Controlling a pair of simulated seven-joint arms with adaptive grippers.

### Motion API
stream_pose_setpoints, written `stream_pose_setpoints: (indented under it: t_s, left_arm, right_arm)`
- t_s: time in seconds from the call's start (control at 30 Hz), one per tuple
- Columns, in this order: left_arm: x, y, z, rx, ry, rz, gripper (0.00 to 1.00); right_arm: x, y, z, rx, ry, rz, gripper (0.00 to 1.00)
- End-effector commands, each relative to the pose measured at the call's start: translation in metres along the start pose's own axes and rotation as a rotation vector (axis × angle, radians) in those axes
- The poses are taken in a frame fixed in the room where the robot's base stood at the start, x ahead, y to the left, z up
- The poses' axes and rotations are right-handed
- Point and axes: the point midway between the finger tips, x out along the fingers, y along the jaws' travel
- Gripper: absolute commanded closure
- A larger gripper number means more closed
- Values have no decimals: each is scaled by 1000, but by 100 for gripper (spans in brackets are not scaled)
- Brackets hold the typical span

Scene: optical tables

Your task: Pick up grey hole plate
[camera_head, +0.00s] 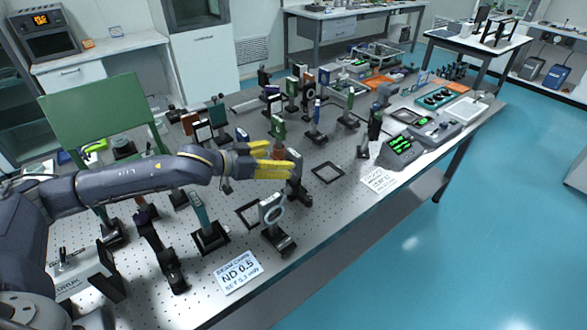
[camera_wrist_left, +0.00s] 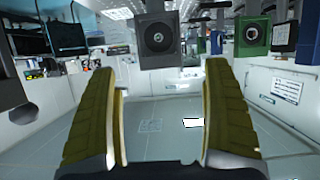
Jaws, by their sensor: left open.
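A grey plate with a round hole (camera_head: 271,208) stands upright on a dark post and base near the front edge of the optical table. My left gripper (camera_head: 291,168) reaches in from the left with yellow fingers, open and empty, above and behind this plate in the head view. In the left wrist view a dark grey square plate with a round opening (camera_wrist_left: 158,40) shows at top centre, beyond and above the open fingertips (camera_wrist_left: 160,75). I cannot tell whether it is the same plate. My right gripper is not in view.
Several mounted optics crowd the table (camera_head: 335,205). A dark mount (camera_head: 299,192) stands close by the left fingertips. A green plate shows in the left wrist view (camera_wrist_left: 257,35). An ND 0.5 card (camera_head: 238,271) and a flat black frame (camera_head: 328,173) lie on the table.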

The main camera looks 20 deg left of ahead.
Motion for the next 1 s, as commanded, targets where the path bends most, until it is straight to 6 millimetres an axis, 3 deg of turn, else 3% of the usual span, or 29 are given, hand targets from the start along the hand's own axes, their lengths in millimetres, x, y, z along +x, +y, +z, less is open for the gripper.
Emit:
stream_pose_setpoints:
  t_s: [0.6, 1.0]
  left_arm:
    - [61, 0, 0, 1, 0, -1, 17]
    - [71, 0, 0, 1, -1, -1, 17]
  right_arm:
    - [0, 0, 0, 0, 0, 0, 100]
    - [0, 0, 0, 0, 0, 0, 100]
